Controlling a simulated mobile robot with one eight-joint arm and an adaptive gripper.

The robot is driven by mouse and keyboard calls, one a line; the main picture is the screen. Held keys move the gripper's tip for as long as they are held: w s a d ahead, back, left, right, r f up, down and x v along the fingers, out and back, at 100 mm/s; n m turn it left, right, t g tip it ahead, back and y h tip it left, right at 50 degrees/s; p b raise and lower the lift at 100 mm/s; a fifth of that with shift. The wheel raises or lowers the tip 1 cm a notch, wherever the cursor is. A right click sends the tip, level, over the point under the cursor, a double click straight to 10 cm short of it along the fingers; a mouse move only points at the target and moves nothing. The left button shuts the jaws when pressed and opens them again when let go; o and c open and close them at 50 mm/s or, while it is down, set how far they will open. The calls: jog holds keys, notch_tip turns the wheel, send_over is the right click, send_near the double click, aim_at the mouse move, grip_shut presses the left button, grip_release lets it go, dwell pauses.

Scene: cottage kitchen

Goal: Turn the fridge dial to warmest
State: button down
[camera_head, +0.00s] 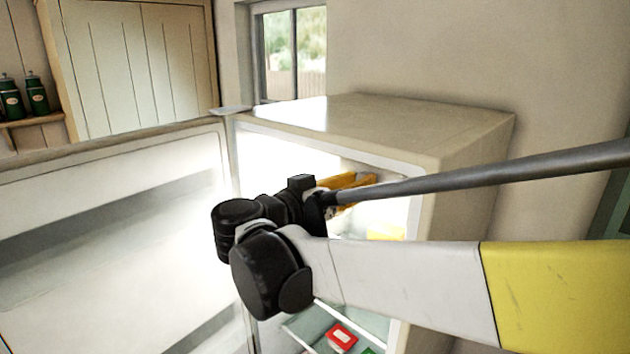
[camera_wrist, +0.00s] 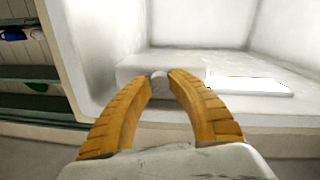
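The fridge dial (camera_wrist: 159,86) is a small pale grey knob on the white housing (camera_wrist: 132,66) inside the fridge, centred in the wrist view. My gripper (camera_wrist: 161,73) has its two yellow fingers drawn inward, with the dial between their tips and filling the narrow gap. Any mark on the dial is hidden or too small to read. In the head view my gripper (camera_head: 368,179) reaches into the upper part of the open fridge (camera_head: 465,190). The dial is hidden there behind my arm and fingers.
The fridge door (camera_head: 110,225) stands wide open at the left. A yellow item (camera_head: 386,232) and a red box (camera_head: 341,337) are inside the fridge below my fingers. The fridge top (camera_head: 370,120) is bare. A bright panel (camera_wrist: 250,86) is beside the housing.

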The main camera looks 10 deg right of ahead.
dwell(0.4)
jog(key=shift+n+b, duration=0.9)
jog(key=shift+n, duration=1.9)
jog(key=c, duration=1.2)
grip_release()
jog(key=shift+o, duration=0.2)
